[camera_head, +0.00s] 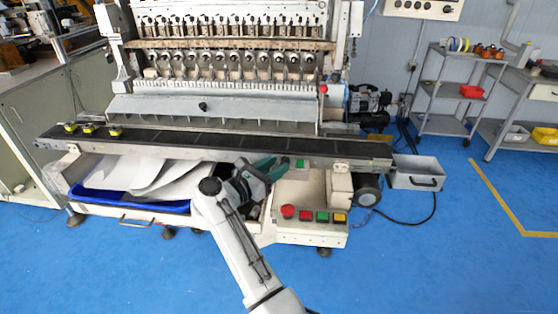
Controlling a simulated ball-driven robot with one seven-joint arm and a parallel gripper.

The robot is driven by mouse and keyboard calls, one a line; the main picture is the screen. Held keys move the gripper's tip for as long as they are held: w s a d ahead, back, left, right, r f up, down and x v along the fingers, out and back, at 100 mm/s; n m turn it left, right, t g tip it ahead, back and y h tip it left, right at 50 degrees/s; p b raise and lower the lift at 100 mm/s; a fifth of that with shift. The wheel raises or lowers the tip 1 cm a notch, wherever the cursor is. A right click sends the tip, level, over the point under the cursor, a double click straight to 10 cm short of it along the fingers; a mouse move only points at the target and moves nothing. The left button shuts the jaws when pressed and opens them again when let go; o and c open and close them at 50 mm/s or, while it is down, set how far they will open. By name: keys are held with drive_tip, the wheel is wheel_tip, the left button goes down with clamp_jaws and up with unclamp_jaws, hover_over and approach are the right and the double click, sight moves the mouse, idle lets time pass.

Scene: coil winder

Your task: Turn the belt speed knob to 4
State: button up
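The coil winder's dark conveyor belt (200,141) runs across the front of the machine. My gripper (284,167), with dark green fingers, is at the belt's front edge, right of the middle. It is small, and I cannot tell whether its fingers are apart or closed on something. No belt speed knob can be made out; the gripper covers part of the belt's front side. A small green part (300,163) shows just right of the fingertips. Below is a control box (310,231) with a red mushroom button (288,211) and red, green and yellow buttons.
A blue tray (140,205) with white sheets is under the belt at left. Three small black-and-yellow parts sit at the belt's left end. A grey metal bin (417,174) hangs at its right end. Grey carts (457,90) stand at right. The blue floor in front is clear.

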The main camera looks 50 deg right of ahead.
drive_tip(key=shift+d, duration=1.05)
clamp_jaws()
